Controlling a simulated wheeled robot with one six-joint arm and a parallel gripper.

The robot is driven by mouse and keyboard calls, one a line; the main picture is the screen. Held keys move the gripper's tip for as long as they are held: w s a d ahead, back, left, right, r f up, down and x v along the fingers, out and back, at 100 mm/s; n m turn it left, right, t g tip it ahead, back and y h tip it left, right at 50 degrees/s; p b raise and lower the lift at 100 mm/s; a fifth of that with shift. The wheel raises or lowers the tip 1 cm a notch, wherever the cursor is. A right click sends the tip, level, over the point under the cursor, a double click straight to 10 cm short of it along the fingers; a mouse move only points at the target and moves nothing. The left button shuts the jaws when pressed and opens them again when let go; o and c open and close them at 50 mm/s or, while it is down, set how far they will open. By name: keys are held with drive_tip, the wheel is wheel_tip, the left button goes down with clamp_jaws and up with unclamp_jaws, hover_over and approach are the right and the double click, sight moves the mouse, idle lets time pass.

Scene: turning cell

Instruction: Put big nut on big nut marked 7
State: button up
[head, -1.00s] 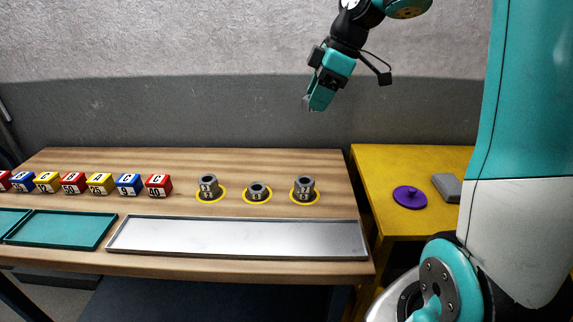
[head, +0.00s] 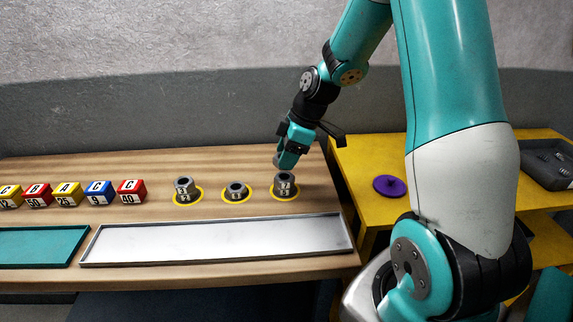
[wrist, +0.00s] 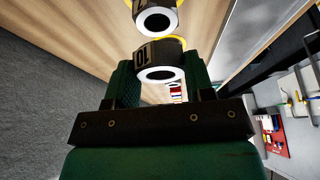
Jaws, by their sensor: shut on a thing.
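My gripper (head: 288,157) is above the right-hand stack of grey nuts, whose upper nut (head: 284,180) is marked 7. In the wrist view my gripper (wrist: 160,82) is shut on a grey nut (wrist: 157,53) marked 10, held between the two fingers. The held nut shows partly in the head view (head: 278,162), a little above the 7 nut, apparently apart from it.
Yellow rings mark the nut places. A left stack (head: 185,186) and a low middle nut (head: 236,190) stand beside the right stack. A long metal tray (head: 215,243) lies in front. Coloured blocks (head: 98,192) stand left. A yellow table (head: 362,170) with a purple lid (head: 389,186) is right.

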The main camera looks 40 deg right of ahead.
drive_tip(key=shift+f, duration=1.65)
drive_tip(key=shift+f, duration=0.2)
drive_tip(key=o, duration=1)
drive_tip(key=shift+o, duration=0.2)
drive_tip(key=shift+r, duration=0.15)
drive_tip(key=v, duration=1.1)
drive_tip(key=s+a+r+m+g, duration=0.1)
drive_tip(key=s+a+r, duration=0.15)
drive_tip(key=a, duration=0.65)
drive_tip(key=s+a+r+m, duration=0.15)
drive_tip(key=s+a, duration=0.25)
drive_tip(key=a, duration=0.5)
drive_tip(key=s+a+m, duration=0.1)
drive_tip(key=s+a, duration=0.3)
drive_tip(key=s, duration=0.2)
drive_tip(key=s+a+r+g, duration=0.1)
drive_tip(key=s+a, duration=0.3)
drive_tip(key=s, duration=0.3)
drive_tip(key=shift+a+m+g, duration=0.25)
drive_tip(key=shift+m+g, duration=0.05)
drive_tip(key=shift+m, duration=0.05)
